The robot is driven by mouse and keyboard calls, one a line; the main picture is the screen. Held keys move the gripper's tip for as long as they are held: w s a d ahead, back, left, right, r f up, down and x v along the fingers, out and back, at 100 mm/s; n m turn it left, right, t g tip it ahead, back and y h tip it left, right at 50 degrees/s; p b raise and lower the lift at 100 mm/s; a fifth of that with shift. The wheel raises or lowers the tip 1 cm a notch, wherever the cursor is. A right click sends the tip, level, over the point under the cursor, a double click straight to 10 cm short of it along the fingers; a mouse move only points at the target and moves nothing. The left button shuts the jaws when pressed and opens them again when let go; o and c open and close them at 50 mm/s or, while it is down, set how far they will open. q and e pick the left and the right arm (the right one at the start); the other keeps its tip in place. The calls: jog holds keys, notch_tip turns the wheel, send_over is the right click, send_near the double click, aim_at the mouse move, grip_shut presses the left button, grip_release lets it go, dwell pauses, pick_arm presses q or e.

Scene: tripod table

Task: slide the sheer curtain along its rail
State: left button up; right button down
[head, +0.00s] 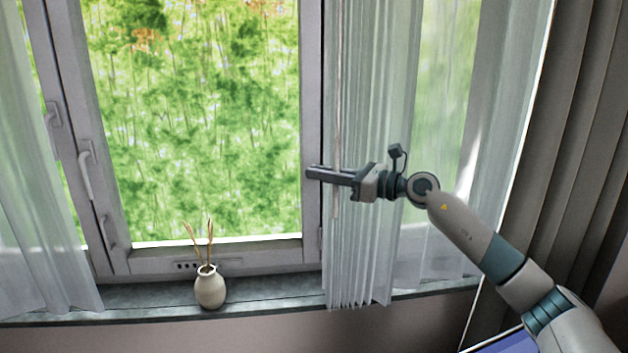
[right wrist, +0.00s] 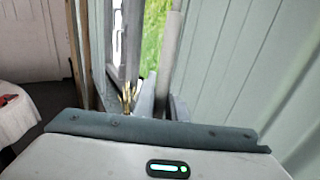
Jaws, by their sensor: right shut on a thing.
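The right sheer curtain (head: 372,90) hangs in pale folds at the right part of the window, bunched at its left edge. A thin pull wand (head: 338,90) hangs along that edge. My right gripper (head: 322,173) reaches in from the right across the curtain and is shut on the wand. In the right wrist view the wand (right wrist: 170,45) runs down between the fingers (right wrist: 162,106), with curtain folds (right wrist: 235,60) at the right. The rail is out of view. My left gripper is not in view.
A cream vase (head: 210,288) with dry stems stands on the windowsill (head: 150,308), left of the curtain's hem. Another sheer curtain (head: 30,190) hangs at the left. Window handles (head: 86,172) stick out at the left. A dark heavy drape (head: 570,130) hangs at the right.

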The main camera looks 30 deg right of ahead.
jog(key=c, duration=1.8)
grip_release()
